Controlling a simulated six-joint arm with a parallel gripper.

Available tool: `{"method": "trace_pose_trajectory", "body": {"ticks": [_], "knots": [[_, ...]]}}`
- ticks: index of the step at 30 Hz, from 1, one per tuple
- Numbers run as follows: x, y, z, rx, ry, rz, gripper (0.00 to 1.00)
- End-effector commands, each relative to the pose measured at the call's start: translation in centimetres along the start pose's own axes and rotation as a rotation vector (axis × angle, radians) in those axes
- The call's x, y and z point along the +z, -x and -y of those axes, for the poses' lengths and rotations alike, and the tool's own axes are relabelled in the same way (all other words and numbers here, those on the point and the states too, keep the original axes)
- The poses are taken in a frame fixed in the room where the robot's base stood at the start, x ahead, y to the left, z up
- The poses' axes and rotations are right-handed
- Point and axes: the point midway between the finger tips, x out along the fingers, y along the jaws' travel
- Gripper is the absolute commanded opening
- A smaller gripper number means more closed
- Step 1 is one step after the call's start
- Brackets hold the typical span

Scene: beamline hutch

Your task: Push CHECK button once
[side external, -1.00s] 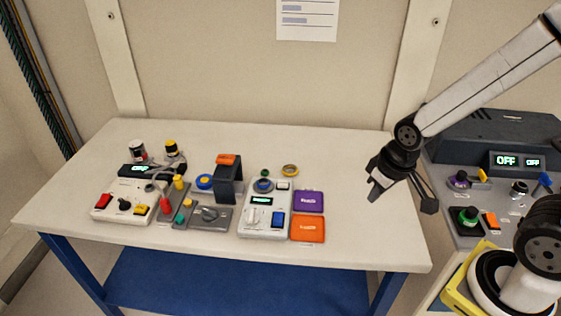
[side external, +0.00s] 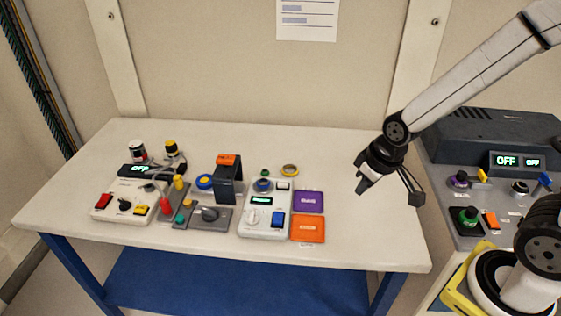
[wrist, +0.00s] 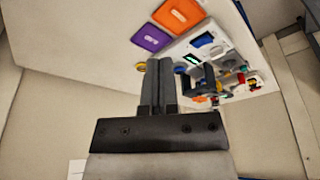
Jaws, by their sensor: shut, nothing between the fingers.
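My gripper (side external: 363,187) is shut and empty. It hangs above the right part of the table, to the right of the purple and orange pads and apart from everything. In the wrist view its fingers (wrist: 158,65) are together, pointing towards the panels. No label reading CHECK is legible. Visible buttons include a blue one (side external: 278,219) on the white box (side external: 263,232) with a green display, and a red one (side external: 103,201) and a yellow one (side external: 141,210) on the left white box. The blue button also shows in the wrist view (wrist: 203,40).
A purple pad (side external: 308,201) and an orange pad (side external: 308,229) lie beside the white box. A dark upright bracket (side external: 229,183) with an orange top stands left of it. A console (side external: 506,160) reading OFF is at right. The table's right part (side external: 350,235) is clear.

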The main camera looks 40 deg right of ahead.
Motion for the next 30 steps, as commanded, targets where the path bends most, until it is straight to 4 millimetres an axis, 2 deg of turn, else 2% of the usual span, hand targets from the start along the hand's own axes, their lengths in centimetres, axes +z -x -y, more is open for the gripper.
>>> {"method": "trace_pose_trajectory", "body": {"ticks": [18, 24, 30], "knots": [[-14.1, -6.0, -0.2, 0.073, 0.375, -0.283, 0.0], [-18.1, -8.3, -0.5, 0.14, 0.495, -0.367, 0.0], [-20.9, -10.2, -0.8, 0.208, 0.592, -0.425, 0.0]]}}
